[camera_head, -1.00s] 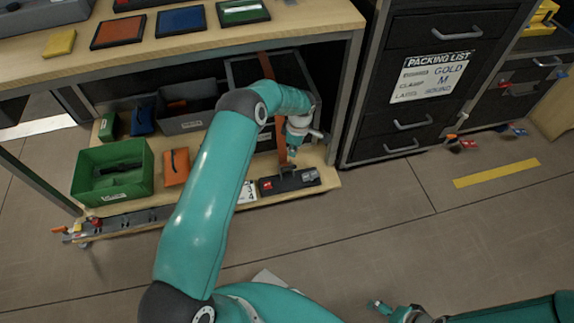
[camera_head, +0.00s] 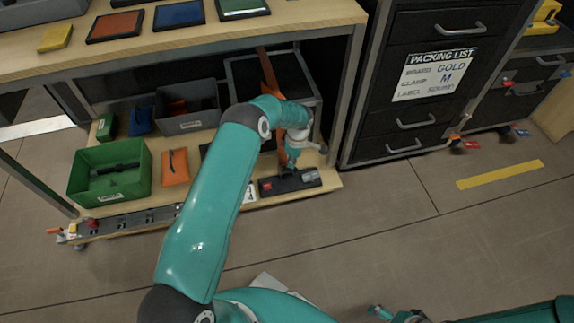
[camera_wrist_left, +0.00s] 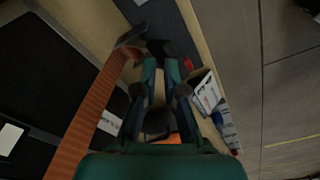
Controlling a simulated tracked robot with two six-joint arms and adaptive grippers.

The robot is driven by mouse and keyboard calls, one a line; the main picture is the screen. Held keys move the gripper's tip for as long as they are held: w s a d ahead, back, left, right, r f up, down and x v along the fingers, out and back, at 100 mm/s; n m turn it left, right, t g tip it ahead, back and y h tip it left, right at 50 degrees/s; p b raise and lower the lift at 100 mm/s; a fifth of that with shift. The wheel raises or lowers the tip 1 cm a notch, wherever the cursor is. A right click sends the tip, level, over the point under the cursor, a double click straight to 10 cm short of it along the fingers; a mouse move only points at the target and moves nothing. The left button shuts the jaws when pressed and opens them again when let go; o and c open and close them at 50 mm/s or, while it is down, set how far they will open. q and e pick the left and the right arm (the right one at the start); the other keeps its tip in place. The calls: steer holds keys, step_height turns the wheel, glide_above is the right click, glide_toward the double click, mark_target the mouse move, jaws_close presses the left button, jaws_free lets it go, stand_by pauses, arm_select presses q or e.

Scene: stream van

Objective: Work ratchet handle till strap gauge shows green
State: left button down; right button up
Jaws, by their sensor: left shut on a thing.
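An orange strap (camera_head: 269,72) runs down over a black case (camera_head: 290,80) on the lower shelf; it also shows in the wrist view (camera_wrist_left: 92,112). The dark ratchet body (camera_head: 305,180) lies at the shelf's front edge below the strap. A small red patch (camera_head: 267,187) shows on it; I see no green there. My left gripper (camera_head: 289,165) is just above the ratchet; in the wrist view its fingers (camera_wrist_left: 164,62) are closed on the dark ratchet handle (camera_wrist_left: 172,48). The handle is largely hidden by the gripper. My right gripper (camera_head: 380,312) is low in the picture, its fingers unclear.
A green bin (camera_head: 80,172), an orange pouch (camera_head: 175,168) and a grey bin (camera_head: 205,121) stand left on the lower shelf (camera_head: 258,205). The bench top (camera_head: 330,20) overhangs. A dark drawer cabinet (camera_head: 375,130) stands close right. The floor in front is clear.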

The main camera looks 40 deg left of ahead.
arm_select(q)
steer(key=shift+s+a+f, duration=0.1)
steer(key=shift+a+f, duration=0.2)
steer(key=shift+a, duration=0.05)
steer(key=shift+f, duration=0.25)
step_height(320, 180, down, 4)
steer(key=b, duration=0.4)
steer(key=shift+d, duration=0.15)
steer(key=shift+r, duration=0.1)
steer(key=shift+w+d+r+b, duration=0.15)
steer(key=shift+d, duration=0.35)
steer(key=shift+w+d+r+b, duration=0.1)
steer(key=shift+w+d+r, duration=0.1)
steer(key=shift+d, duration=0.25)
steer(key=shift+w+d+r+b, duration=0.1)
steer(key=shift+w+d+b, duration=0.05)
steer(key=shift+d, duration=0.35)
steer(key=shift+r, duration=0.1)
